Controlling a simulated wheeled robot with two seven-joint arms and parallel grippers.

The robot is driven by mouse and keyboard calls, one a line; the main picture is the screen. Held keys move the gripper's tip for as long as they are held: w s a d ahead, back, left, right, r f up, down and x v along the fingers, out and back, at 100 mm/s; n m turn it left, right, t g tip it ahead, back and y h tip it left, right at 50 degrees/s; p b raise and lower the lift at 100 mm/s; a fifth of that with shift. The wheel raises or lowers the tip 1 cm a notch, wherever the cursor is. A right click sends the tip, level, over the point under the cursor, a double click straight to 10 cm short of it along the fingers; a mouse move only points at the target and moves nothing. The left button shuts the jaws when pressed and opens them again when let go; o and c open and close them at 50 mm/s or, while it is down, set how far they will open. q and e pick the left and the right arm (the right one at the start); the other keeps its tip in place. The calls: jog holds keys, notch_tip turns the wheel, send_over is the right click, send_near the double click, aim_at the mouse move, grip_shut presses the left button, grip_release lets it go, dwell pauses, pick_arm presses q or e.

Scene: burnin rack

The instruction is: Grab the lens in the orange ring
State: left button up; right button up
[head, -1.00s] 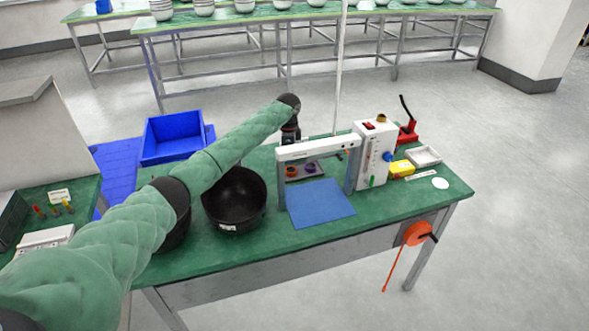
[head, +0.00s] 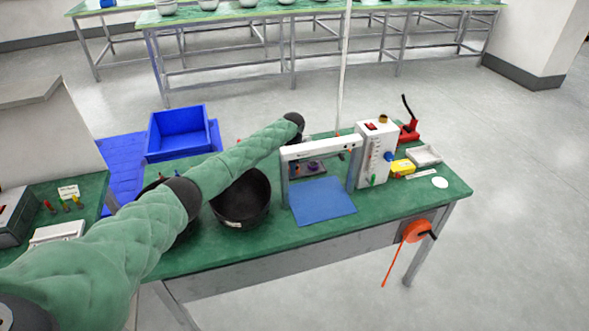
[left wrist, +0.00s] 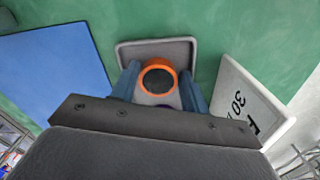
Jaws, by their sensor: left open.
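The lens in the orange ring (left wrist: 159,79) shows in the left wrist view as a dark disc inside an orange rim, in a small grey tray (left wrist: 125,50). My left gripper (left wrist: 158,70) is open, with one blue-grey finger on each side of the ring; I cannot tell whether they touch it. A bit of a purple thing (left wrist: 163,106) shows below the ring, mostly hidden by the gripper. In the head view a purple-ringed piece (head: 315,166) shows in the tray under the white gantry; the orange ring is hidden there. My right gripper is not in view.
The white gantry frame (head: 320,149) stands in front of the tray, with a blue mat (head: 322,203) before it. A black bowl (head: 243,203) is to its left and a white control box (head: 376,155) to its right. A printed white sign (left wrist: 246,108) lies beside the tray.

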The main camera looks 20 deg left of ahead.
pick_arm(q)
jog(key=c, duration=0.6)
jog(key=shift+r, duration=0.15)
